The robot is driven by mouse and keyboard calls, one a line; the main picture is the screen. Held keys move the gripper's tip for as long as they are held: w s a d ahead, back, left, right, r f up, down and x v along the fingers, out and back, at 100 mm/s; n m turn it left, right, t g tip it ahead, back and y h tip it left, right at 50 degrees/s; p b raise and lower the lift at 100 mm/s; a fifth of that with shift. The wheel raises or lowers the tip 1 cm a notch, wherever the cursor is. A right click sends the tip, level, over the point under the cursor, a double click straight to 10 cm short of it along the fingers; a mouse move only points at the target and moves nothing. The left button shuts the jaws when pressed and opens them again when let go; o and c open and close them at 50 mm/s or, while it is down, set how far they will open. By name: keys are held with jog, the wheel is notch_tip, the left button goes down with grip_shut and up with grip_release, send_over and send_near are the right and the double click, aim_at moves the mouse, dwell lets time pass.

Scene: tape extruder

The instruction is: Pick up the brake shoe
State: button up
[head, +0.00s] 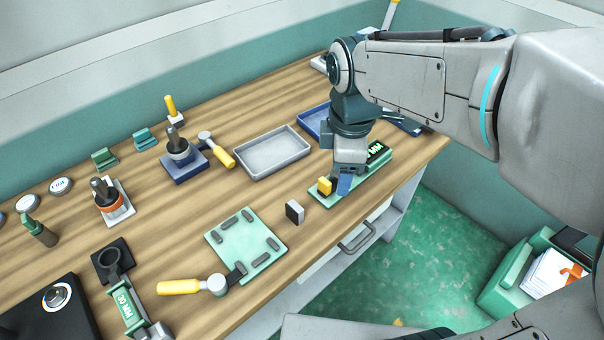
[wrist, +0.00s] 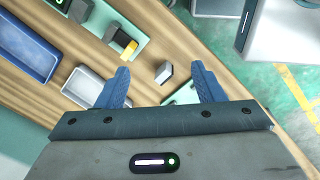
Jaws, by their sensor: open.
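A small upright block, dark with a pale face, which I take to be the brake shoe (head: 294,212), stands on the wooden table near its front edge. In the wrist view the brake shoe (wrist: 165,72) shows between and beyond my fingertips, with nothing touching it. My gripper (head: 344,184) is right of it and farther back in the head view, above the green fixture (head: 379,170). Its two blue fingers are spread and empty in the wrist view (wrist: 160,78). Only part of the fingers shows in the head view.
A yellow-topped dark part (head: 325,185) sits at the fixture's left end, close to my gripper. A pale green plate (head: 247,247) with several dark pads lies left of the block. A grey tray (head: 272,152) and a blue tray (head: 314,122) are behind. Bare wood surrounds the block.

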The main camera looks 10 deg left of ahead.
aim_at(295, 207)
jog(key=a+f+n+g+b, duration=0.1)
jog(key=a+f+n, duration=0.1)
jog(key=a+n, duration=0.65)
jog(key=shift+n, duration=0.25)
jog(key=f, duration=0.8)
jog(key=shift+w+d+f+b, duration=0.1)
jog(key=shift+w+f+b, duration=0.05)
jog(key=shift+w+b, duration=0.25)
jog(key=shift+s+a+f, duration=0.1)
jog(key=shift+a+f, duration=0.1)
jog(key=shift+f, duration=1.15)
jog(key=shift+a+f, duration=0.15)
jog(key=shift+f, duration=1.15)
jog(key=c, duration=1.1)
